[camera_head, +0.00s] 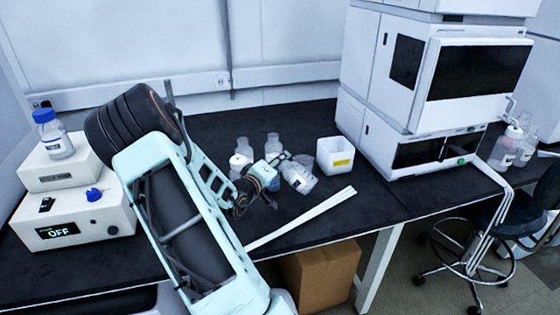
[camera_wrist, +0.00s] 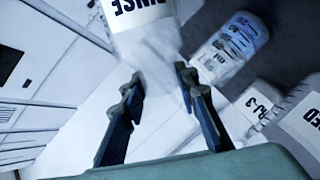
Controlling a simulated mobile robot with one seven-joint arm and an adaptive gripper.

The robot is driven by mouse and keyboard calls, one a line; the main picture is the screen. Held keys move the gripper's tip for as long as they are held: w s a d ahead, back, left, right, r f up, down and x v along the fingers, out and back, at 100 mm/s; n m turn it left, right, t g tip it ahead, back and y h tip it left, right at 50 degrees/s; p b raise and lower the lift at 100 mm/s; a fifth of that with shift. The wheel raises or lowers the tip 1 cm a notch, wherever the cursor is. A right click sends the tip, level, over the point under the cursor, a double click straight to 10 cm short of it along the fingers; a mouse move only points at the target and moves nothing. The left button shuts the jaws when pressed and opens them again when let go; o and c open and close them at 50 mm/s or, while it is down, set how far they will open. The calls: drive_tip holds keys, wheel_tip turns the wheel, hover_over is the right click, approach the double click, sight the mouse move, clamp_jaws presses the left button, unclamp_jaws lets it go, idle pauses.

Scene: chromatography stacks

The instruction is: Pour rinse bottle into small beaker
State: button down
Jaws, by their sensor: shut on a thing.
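My gripper (camera_head: 280,162) is shut on the clear rinse bottle (camera_head: 299,178), which is tilted above the bench. I cannot make the beaker out for certain in the head view. No stream of liquid shows.
Clear bottles (camera_head: 243,146) stand behind and left of my gripper. White strips (camera_head: 310,213) lie in front. A blue-capped bottle (camera_head: 57,140) stands far left.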

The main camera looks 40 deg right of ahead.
idle(0.4)
drive_tip(key=shift+w+r+n+g+p, duration=0.1)
drive_tip(key=shift+w+n+g+p, duration=0.1)
drive_tip(key=shift+n+p, duration=0.5)
drive_tip(key=shift+w+n+g+p, duration=0.1)
drive_tip(key=shift+n+g+p, duration=0.15)
drive_tip(key=shift+p, duration=0.7)
drive_tip(key=shift+w+a+n+p, duration=0.1)
drive_tip(key=shift+n+p, duration=0.55)
drive_tip(key=shift+p, duration=0.25)
drive_tip(key=shift+f+n+g, duration=0.2)
drive_tip(key=shift+n+g, duration=0.05)
drive_tip(key=shift+n, duration=0.15)
drive_tip(key=shift+m+b, duration=0.4)
drive_tip(key=shift+m, duration=0.3)
drive_tip(key=shift+s+r+m+t+b, duration=0.35)
drive_tip(key=shift+r+m+t+b, duration=0.25)
drive_tip(key=shift+m+b, duration=0.5)
drive_tip(key=shift+s+r+m+b, duration=0.1)
drive_tip(key=shift+r+m+b, duration=0.2)
drive_tip(key=shift+r+m, duration=0.35)
